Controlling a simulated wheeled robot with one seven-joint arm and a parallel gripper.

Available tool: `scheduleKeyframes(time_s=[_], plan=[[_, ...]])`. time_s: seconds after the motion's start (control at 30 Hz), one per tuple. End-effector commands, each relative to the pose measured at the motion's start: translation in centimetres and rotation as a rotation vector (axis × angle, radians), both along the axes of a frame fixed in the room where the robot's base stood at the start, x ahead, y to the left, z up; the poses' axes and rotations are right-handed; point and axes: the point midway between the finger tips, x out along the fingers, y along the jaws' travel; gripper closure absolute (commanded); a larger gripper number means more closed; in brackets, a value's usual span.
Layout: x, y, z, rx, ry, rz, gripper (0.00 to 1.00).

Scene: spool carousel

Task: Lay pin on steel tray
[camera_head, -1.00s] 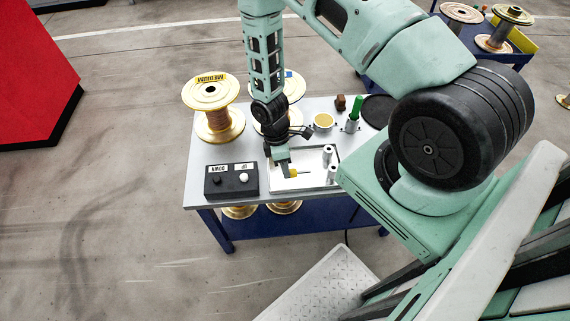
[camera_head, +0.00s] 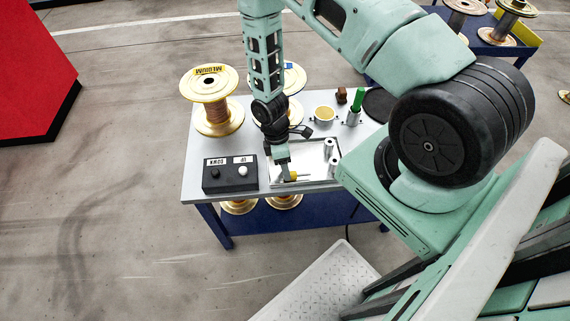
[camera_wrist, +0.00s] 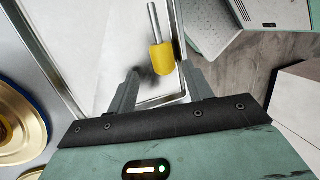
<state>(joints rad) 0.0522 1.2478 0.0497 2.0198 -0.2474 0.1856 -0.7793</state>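The pin has a yellow handle (camera_head: 292,176) and a thin metal shaft. It lies on the shallow steel tray (camera_head: 311,158), near its front edge, with the shaft pointing right in the head view. The handle also shows in the wrist view (camera_wrist: 162,57), just beyond and between my fingertips. My gripper (camera_head: 287,174) points down over the front left of the tray. In the wrist view its two fingers (camera_wrist: 160,75) are spread, with a gap between the left finger and the handle. The right finger is close to the handle; contact there is unclear.
Two metal cylinders (camera_head: 330,149) stand at the tray's right side. A black button box (camera_head: 230,175) sits left of the tray. A spool labelled MEDIUM (camera_head: 212,106), a yellow cup (camera_head: 324,114) and a green-handled item (camera_head: 356,103) stand farther back.

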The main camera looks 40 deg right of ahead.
Motion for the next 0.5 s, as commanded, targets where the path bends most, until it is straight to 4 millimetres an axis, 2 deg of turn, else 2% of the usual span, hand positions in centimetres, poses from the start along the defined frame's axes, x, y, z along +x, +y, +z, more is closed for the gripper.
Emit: scheduleKeyframes(time_s=[0.17,0.27,0.5], plan=[[0.2,0.0,0.5,0.000,-0.001,0.000,0.49],[0.7,0.0,1.7,0.001,-0.004,0.000,0.49],[2.2,-0.1,6.4,0.000,-0.006,-0.001,0.49]])
